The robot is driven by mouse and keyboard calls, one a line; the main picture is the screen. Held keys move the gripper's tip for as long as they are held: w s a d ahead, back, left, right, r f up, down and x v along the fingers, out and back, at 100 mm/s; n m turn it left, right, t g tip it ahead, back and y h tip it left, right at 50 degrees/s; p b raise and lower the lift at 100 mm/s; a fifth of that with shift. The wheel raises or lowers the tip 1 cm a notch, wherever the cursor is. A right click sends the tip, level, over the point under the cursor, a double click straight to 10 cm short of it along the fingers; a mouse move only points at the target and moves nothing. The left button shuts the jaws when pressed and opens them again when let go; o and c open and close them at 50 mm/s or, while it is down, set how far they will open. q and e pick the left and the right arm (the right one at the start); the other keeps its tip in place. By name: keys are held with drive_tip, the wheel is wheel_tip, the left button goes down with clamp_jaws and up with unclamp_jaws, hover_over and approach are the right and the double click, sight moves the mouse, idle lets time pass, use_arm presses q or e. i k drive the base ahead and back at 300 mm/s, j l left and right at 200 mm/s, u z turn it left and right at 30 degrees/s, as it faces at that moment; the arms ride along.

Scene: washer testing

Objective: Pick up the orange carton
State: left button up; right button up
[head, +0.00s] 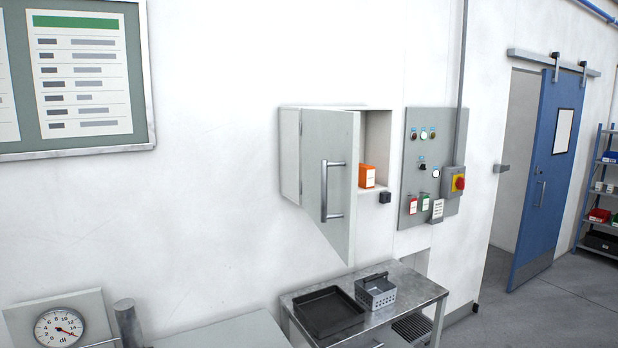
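The orange carton (366,176) is a small upright box with a pale label. It stands inside a grey wall cabinet (292,155), at the opening. The cabinet door (330,185) is swung open toward me, with a vertical bar handle (324,190). The door hides the left part of the cabinet's inside. Neither of my grippers shows in the head view.
Below the cabinet is a metal table (415,290) with a black tray (328,312) and a grey perforated basket (375,292). A control panel (432,165) is on the wall right of the cabinet. A gauge (58,327) is at lower left. A blue sliding door (546,180) stands at right.

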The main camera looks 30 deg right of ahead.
sight(366, 173)
drive_tip(key=i+l+u, duration=0.15)
drive_tip(key=l+u, duration=0.25)
drive_tip(key=l, duration=0.6)
drive_tip(key=l+u, duration=0.4)
drive_tip(key=l, duration=0.6)
drive_tip(key=k+l+u, duration=0.15)
drive_tip(key=l+u, duration=0.2)
drive_tip(key=l, duration=0.65)
